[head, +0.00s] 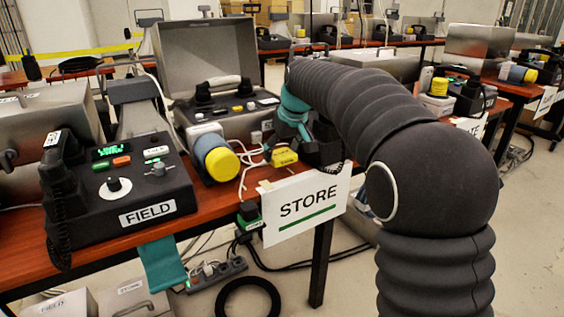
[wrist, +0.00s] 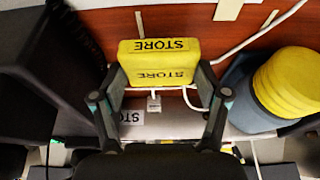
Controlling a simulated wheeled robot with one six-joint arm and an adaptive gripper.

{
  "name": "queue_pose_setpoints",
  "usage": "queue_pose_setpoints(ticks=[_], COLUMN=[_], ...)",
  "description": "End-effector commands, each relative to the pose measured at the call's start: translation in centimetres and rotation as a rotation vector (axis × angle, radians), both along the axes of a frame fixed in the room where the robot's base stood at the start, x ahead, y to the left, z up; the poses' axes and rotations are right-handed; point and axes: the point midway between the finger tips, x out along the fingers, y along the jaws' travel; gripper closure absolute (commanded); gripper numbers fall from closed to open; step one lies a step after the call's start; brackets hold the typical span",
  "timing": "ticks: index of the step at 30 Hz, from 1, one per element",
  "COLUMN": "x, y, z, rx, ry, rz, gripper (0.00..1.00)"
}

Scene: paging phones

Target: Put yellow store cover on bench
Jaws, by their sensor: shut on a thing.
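The yellow store cover (wrist: 158,62) is a small block-shaped piece with STORE printed on two faces. My gripper (wrist: 161,82) is shut on it, one finger at each side. In the head view the yellow store cover (head: 284,157) shows at the bench's front edge, just left of my gripper (head: 305,150), above the STORE sign. The bench (head: 25,232) has a red-brown wooden top, which also shows in the wrist view (wrist: 290,28). I cannot tell whether the cover touches the bench.
White cables (head: 246,180) run close by. A black FIELD phone unit (head: 120,190) sits further left, and an open metal case (head: 212,70) stands behind. The STORE sign (head: 306,205) hangs in front.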

Motion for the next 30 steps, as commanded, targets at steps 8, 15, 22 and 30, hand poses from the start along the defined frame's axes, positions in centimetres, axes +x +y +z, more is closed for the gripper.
queue_pose_setpoints(ticks=[8, 15, 22, 30], x=[0.0, 0.0, 0.0, 0.0], y=[0.0, 0.0, 0.0, 0.0], z=[-3.0, -3.1, -3.3, -3.3], rx=[-0.001, -0.001, -0.001, -0.001], ry=[0.001, 0.001, 0.001, 0.001], rz=[0.001, 0.0, 0.0, 0.0], gripper=[0.61, 0.61, 0.01, 0.01])
